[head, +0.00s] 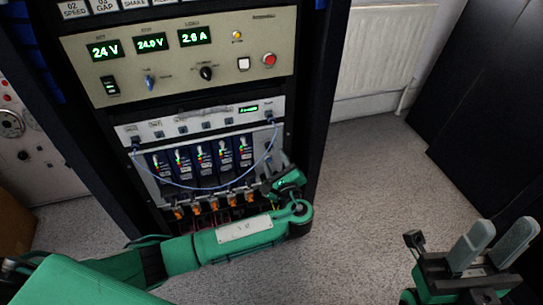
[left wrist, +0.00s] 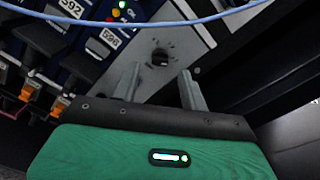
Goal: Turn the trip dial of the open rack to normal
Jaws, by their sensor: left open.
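The open rack (head: 300,120) stands upright at the left of the head view. Its trip dial (left wrist: 160,57) shows in the left wrist view as a small dark knob on a grey panel with marks around it. The setting it points to is too small to read. My left gripper (left wrist: 160,72) is open, and the dial lies between its fingertips in that picture. I cannot tell whether they touch it. In the head view my left gripper (head: 284,172) is at the rack's lower right and hides the dial. My right gripper (head: 504,230) is open and empty over the floor.
A blue cable (head: 190,187) loops across the rack's modules; it also crosses the top of the left wrist view (left wrist: 170,22). Numbered modules with orange connectors (head: 213,204) sit left of my left gripper. A power supply panel (head: 180,75) is above. Floor (head: 370,170) to the right is clear.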

